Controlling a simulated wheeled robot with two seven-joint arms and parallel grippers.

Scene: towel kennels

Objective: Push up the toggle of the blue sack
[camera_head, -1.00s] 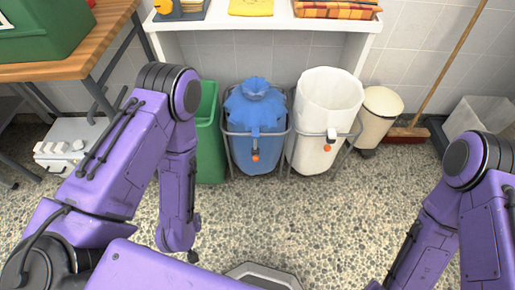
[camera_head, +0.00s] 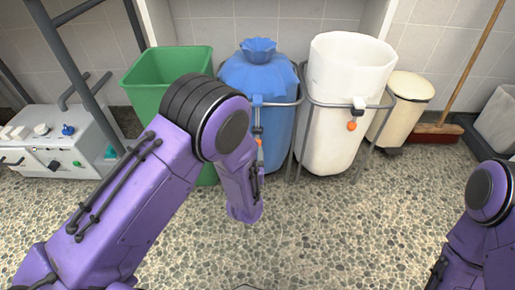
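The blue sack (camera_head: 272,80) hangs in a grey metal frame, its top gathered into a bunched neck (camera_head: 258,50). A dark toggle (camera_head: 257,128) with an orange end (camera_head: 260,150) hangs at its front. My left arm reaches in front of the sack's lower left part and hides some of it. The arm's lower purple link is just below the orange end; I cannot tell whether they touch. No fingers of my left gripper can be made out. My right arm is at the lower right, well away from the sack, with its gripper out of view.
A white sack (camera_head: 340,75) in a similar frame stands right of the blue one, with its own orange-ended toggle (camera_head: 351,126). A green bin (camera_head: 165,68) stands left. A cream bin (camera_head: 405,100) and a broom (camera_head: 435,134) are farther right. Speckled floor in front is clear.

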